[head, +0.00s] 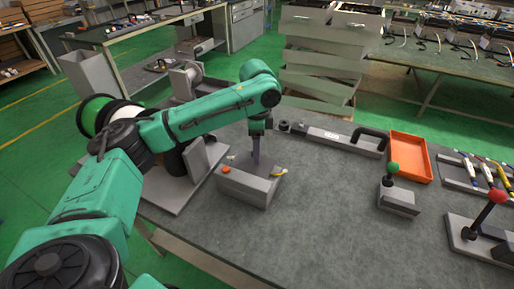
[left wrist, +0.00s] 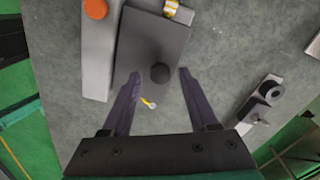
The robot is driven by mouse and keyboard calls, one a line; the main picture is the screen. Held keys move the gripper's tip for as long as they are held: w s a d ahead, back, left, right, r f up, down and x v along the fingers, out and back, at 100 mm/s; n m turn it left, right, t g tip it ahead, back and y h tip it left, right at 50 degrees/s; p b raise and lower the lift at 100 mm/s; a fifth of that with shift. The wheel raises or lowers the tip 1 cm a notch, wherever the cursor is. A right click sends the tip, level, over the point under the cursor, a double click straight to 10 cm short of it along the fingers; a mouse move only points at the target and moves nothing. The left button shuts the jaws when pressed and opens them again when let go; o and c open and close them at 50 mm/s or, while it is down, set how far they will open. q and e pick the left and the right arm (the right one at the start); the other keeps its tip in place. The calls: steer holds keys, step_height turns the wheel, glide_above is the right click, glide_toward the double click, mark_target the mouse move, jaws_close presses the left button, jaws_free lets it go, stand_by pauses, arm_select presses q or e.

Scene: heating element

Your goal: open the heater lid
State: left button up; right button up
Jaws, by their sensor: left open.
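The heater (head: 243,190) is a light grey box on the table, with an orange button on its top. Its dark grey lid (left wrist: 150,45) looks shut and carries a round black knob (left wrist: 160,73). My left gripper (head: 257,160) points down over the lid. In the left wrist view its two dark fingers stand apart, one on each side of the knob, with nothing gripped. I cannot tell whether the fingers are level with the knob or above it. In the head view the gripper hides the knob. My right gripper is not in view.
A spool stand (head: 184,78) is behind my left arm. A grey bar tool with a black handle (head: 340,140), an orange tray (head: 408,157), a green-knobbed lever (head: 396,196) and a red-knobbed lever (head: 480,235) are to the right. The table's middle is clear.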

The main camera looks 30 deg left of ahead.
arm_select(q)
steer(key=shift+c, duration=0.3)
jaws_close()
steer(key=shift+w, duration=0.1)
stand_by(1.0)
